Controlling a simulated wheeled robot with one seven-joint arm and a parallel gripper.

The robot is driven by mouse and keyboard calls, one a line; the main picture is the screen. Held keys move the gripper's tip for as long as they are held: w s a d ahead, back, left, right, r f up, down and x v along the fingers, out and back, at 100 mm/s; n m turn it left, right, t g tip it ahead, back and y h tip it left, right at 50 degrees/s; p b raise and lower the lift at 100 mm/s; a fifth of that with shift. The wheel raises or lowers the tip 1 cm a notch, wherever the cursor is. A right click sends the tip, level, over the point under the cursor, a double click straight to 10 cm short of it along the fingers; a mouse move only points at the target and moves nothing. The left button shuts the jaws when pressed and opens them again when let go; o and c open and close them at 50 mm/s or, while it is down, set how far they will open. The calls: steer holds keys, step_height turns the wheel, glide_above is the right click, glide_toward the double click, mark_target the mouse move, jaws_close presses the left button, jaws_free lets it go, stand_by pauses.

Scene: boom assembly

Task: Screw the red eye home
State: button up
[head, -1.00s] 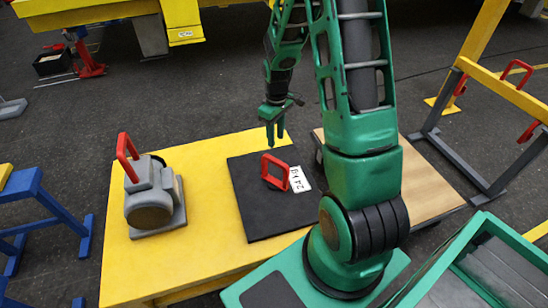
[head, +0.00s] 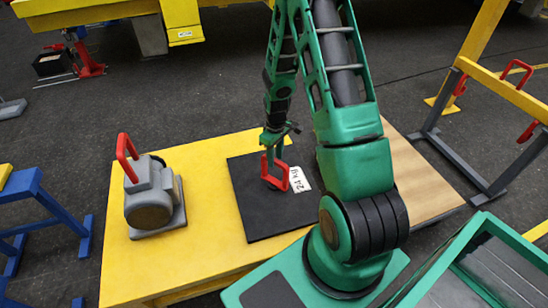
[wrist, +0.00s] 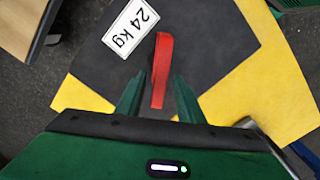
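The red eye (head: 281,178), an angular red loop, stands on a black mat (head: 262,218) on the yellow table. My gripper (head: 274,155) points down over it, with its fingers at the upper part of the loop. In the wrist view the red eye (wrist: 161,60) lies between the two green fingers of my gripper (wrist: 161,80). A narrow gap shows on each side, so the fingers are open around it. The foot of the eye, where it meets the mat, is not clearly visible.
A white "24 kg" label (head: 299,179) lies beside the eye. A grey block with a red handle (head: 152,190) stands on the yellow table (head: 215,262) to the left. A wooden board (head: 425,185) is at the right, and blue trestles (head: 42,212) stand at far left.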

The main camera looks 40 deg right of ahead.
jaws_close()
stand_by(0.3)
steer(key=m, duration=0.3)
steer(key=shift+d+m, duration=0.1)
steer(key=shift+m, duration=1.8)
steer(key=shift+m, duration=0.3)
jaws_free()
